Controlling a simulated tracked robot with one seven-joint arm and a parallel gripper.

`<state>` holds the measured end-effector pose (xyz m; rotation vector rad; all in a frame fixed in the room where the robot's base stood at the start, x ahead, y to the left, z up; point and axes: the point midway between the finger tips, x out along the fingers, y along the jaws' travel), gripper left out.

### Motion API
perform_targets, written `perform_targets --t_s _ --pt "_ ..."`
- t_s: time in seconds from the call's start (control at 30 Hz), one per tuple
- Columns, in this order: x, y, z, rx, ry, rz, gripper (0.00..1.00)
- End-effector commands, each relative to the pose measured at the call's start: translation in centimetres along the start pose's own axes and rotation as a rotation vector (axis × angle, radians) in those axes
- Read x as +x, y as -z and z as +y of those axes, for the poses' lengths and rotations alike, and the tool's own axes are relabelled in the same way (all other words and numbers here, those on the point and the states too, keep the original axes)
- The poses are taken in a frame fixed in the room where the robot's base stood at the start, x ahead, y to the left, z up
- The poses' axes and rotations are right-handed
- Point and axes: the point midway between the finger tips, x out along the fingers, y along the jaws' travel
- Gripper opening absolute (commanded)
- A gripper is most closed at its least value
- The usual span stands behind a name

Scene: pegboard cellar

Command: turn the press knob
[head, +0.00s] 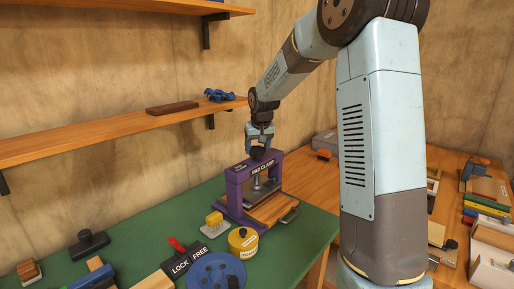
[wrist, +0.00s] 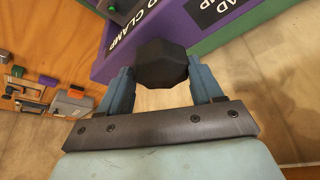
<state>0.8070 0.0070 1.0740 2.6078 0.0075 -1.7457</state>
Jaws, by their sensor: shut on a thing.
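The purple press (head: 233,186), labelled "PAD CLAMP", stands on the green-topped bench; its purple frame also shows in the wrist view (wrist: 150,28). Its black faceted knob (wrist: 162,63) sits on top of the frame. In the wrist view my gripper (wrist: 163,82) has its two blue fingers on either side of the knob, shut on it. In the head view my gripper (head: 260,140) reaches down onto the top of the press from above, and the knob is mostly hidden between the fingers. A pad plate and a wooden board show inside the press frame.
A yellow round tin (head: 243,241), a yellow block (head: 214,222), a "LOCK FREE" lever box (head: 186,262) and a blue disc (head: 216,272) stand in front of the press. A wooden shelf (head: 80,142) runs along the wall behind. A wooden bench (head: 400,170) with several items lies right.

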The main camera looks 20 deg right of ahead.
Motion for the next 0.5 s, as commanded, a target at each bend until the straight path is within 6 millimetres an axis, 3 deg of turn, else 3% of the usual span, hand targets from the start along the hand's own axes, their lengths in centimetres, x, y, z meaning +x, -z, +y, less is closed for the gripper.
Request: perform_targets --t_s 0.5 --pt "0.01 0.01 0.02 -0.076 0.032 0.001 0.35"
